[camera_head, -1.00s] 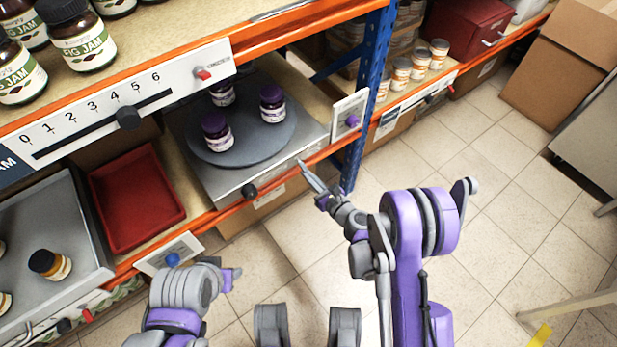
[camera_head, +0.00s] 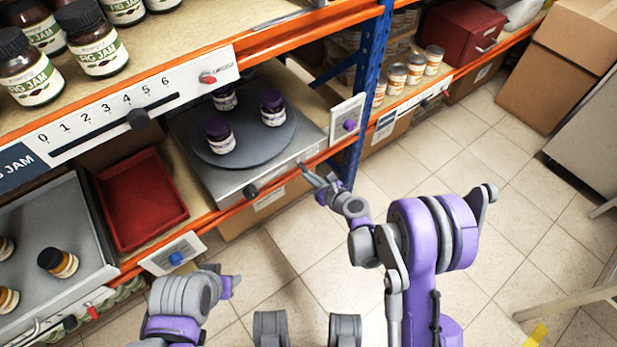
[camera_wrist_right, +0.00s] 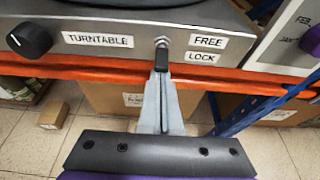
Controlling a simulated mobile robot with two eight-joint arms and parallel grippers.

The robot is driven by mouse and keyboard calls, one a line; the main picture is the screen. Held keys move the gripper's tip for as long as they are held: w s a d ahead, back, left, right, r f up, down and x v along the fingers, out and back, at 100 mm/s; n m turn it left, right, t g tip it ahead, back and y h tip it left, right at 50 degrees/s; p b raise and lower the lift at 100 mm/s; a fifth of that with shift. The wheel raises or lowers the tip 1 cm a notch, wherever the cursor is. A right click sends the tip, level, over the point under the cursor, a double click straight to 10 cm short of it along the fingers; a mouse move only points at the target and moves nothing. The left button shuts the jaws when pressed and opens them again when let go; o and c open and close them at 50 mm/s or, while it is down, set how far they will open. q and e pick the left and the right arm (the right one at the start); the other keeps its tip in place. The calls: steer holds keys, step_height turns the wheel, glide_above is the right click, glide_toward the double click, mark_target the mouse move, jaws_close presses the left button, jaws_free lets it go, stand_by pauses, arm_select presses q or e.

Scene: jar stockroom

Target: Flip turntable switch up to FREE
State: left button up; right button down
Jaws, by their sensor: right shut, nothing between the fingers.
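The turntable (camera_head: 258,143) is a round grey disc on a metal base, carrying several purple-lidded jars. In the right wrist view, the small metal switch (camera_wrist_right: 162,43) sits on the base's front panel between the TURNTABLE label (camera_wrist_right: 98,39) and the FREE (camera_wrist_right: 208,41) and LOCK (camera_wrist_right: 201,58) labels. My right gripper (camera_wrist_right: 161,60) is shut and empty. Its dark tips are right below the switch and overlap its lower part; I cannot tell whether they touch. In the head view, my right gripper (camera_head: 304,168) is at the panel's front edge. My left gripper (camera_head: 230,283) is low, away from the shelf.
A black knob (camera_wrist_right: 30,40) is left of the TURNTABLE label. A purple-knobbed panel (camera_head: 347,125) and blue post (camera_head: 369,95) stand right of the turntable. A slider rail (camera_head: 110,112) runs above. A red tray (camera_head: 145,205) is at left. Floor in front is clear.

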steer(key=shift+r+g+h, duration=0.3)
steer(key=shift+r+g, duration=0.1)
steer(key=shift+r, duration=0.1)
steer(key=shift+r+p, duration=0.45)
steer(key=shift+r, duration=0.3)
steer(key=shift+f, duration=0.1)
